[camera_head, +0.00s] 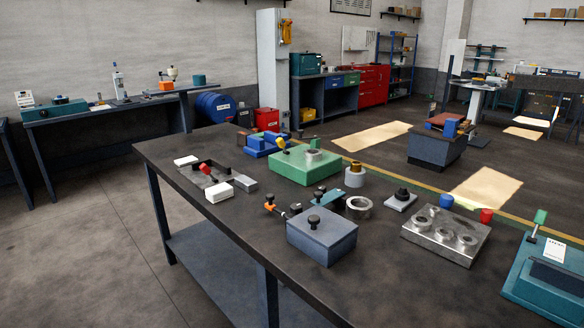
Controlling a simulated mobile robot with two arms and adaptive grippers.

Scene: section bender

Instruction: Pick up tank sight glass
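I cannot tell for certain which object is the tank sight glass. Among the small round parts on the dark workbench (300,285) are a metal ring (349,207) lying flat and a short grey-and-tan cylinder (355,178) standing upright behind it. A small plate with a black knob (401,199) lies to their right. Neither of my grippers is in view, and nothing in view is held.
A blue-grey box with a black knob (321,238) stands at the bench's near edge. A green block (304,166), a metal block with round recesses (443,238) and a teal device (550,280) are also on it. Bare bench top lies right of the blue-grey box.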

